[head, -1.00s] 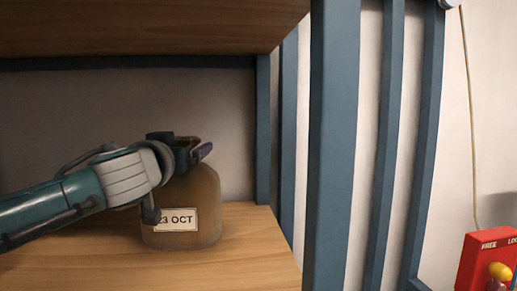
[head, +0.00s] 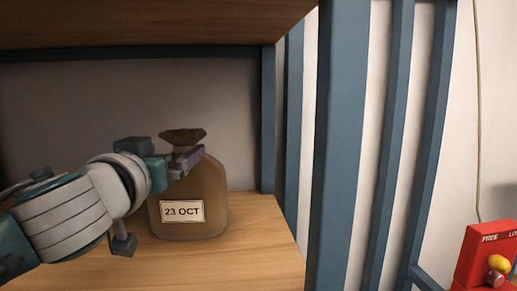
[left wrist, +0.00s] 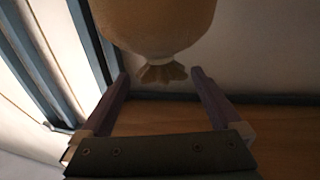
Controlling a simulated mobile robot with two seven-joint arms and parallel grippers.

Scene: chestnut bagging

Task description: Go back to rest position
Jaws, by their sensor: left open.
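A brown bag (head: 190,190) with a gathered top and a "23 OCT" label (head: 183,211) stands upright on the wooden shelf (head: 240,240). My left gripper (head: 190,162) is at the left of the bag's neck in the head view, with a purple finger in front of the neck. In the left wrist view, the bag (left wrist: 160,25) appears upside down, its gathered top between and just beyond the two spread fingers (left wrist: 160,85). The left gripper is open and holds nothing. My right gripper is in no view.
An upper wooden shelf (head: 150,20) hangs above the bag. Blue uprights (head: 340,150) stand to the right of the shelf. The shelf is bare to the right of the bag.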

